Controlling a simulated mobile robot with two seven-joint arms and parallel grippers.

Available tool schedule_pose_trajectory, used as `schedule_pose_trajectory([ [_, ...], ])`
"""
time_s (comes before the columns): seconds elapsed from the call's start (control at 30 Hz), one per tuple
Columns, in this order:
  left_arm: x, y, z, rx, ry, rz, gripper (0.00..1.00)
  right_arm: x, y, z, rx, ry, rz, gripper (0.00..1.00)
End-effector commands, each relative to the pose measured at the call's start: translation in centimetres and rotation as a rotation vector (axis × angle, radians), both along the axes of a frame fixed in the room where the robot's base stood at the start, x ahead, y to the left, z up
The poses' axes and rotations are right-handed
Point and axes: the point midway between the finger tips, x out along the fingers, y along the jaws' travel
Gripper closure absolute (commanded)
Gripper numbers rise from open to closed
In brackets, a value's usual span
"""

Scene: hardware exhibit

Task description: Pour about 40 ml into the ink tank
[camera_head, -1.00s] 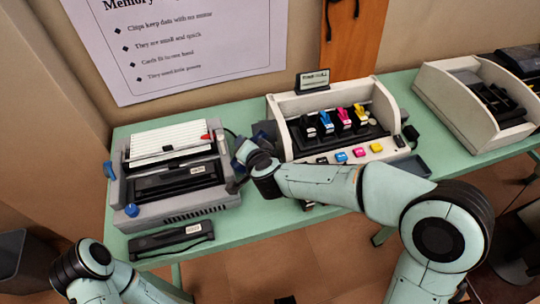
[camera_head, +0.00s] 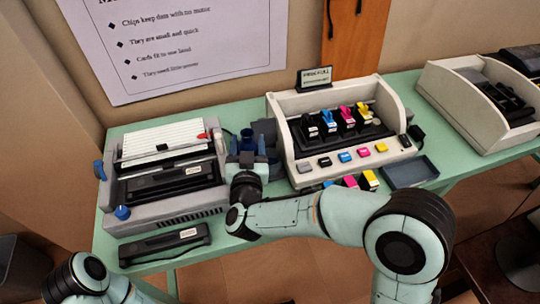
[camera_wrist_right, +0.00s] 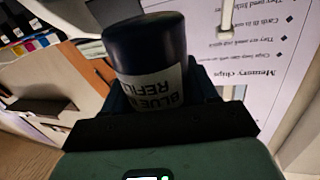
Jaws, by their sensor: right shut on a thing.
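My right gripper (camera_head: 247,152) is shut on a dark blue bottle (camera_head: 247,137), between the dot-matrix printer and the white cartridge printer. In the right wrist view the bottle (camera_wrist_right: 148,50) stands between the fingers, with a white label reading "BLUE IN… REFILL". Its liquid level does not show. The white printer (camera_head: 284,150) holds black, blue, magenta and yellow ink tanks in a row; the blue ink tank (camera_head: 328,120) is near the middle, right of the bottle and apart from it. My left gripper is out of view; only part of my left arm shows at lower left.
The grey dot-matrix printer (camera_head: 165,212) stands left of the gripper, with a black cartridge (camera_head: 165,243) before it. Loose cartridges (camera_head: 360,181) and an empty dark tray (camera_head: 410,172) lie at the front edge. Another open printer (camera_head: 450,100) stands right.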

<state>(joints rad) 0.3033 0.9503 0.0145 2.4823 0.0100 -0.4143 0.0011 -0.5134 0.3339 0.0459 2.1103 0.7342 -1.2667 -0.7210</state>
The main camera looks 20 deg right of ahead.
Motion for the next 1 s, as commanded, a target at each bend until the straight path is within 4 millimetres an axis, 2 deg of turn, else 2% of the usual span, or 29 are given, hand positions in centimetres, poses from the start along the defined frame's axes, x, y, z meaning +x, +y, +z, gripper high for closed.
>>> schedule_pose_trajectory([
  [0.2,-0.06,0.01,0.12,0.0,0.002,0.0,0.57,-0.08,0.1,0.89,-0.059,-0.026,-0.004,0.76],
  [1.0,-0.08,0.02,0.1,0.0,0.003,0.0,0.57,-0.09,0.09,0.95,-0.062,-0.029,-0.004,0.76],
])
